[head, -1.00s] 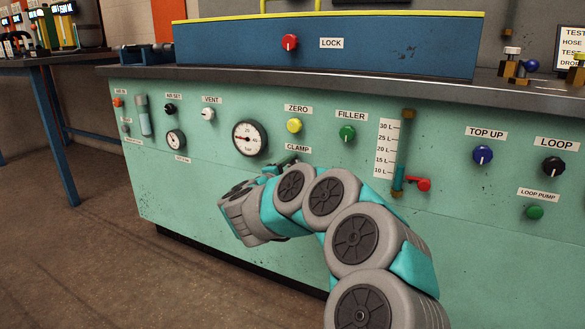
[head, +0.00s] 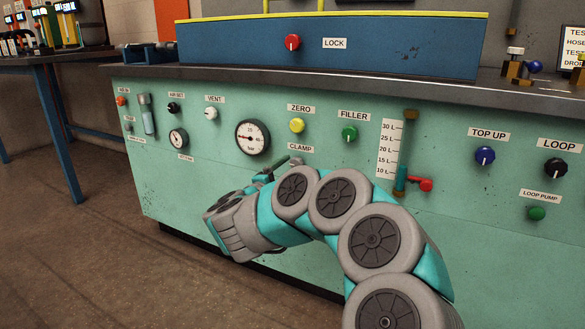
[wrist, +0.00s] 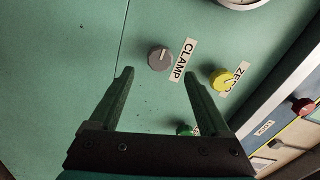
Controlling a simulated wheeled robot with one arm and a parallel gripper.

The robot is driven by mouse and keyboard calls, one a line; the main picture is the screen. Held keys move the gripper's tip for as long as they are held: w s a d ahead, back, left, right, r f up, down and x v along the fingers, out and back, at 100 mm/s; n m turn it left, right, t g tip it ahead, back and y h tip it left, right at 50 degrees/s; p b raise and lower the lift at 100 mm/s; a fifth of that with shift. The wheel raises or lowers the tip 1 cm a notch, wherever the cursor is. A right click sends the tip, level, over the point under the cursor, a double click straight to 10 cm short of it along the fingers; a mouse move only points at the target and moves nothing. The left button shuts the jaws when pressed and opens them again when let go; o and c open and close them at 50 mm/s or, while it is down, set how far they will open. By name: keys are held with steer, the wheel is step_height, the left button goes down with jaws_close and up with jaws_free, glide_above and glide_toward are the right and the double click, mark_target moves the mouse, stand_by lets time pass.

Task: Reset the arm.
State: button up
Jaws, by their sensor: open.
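My arm, with grey and teal links, reaches from the bottom right of the head view to the green panel front (head: 190,190). My gripper (head: 280,169) is mostly hidden behind the arm links, just below the CLAMP label (head: 301,147). In the wrist view my gripper (wrist: 158,73) is open and empty, its two dark fingers spread apart. The grey CLAMP knob (wrist: 160,60) shows just past and between the fingertips, apart from them. In the head view this knob is hidden or too small to make out.
Nearby are the yellow ZERO knob (head: 297,125), green FILLER knob (head: 349,133), pressure gauge (head: 253,137) and a level tube with a red valve handle (head: 425,184). The worktop edge (head: 400,88) overhangs above. The floor (head: 90,260) at left is clear.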

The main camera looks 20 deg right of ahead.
steer(key=shift+v, duration=1.15)
steer(key=shift+w, duration=0.1)
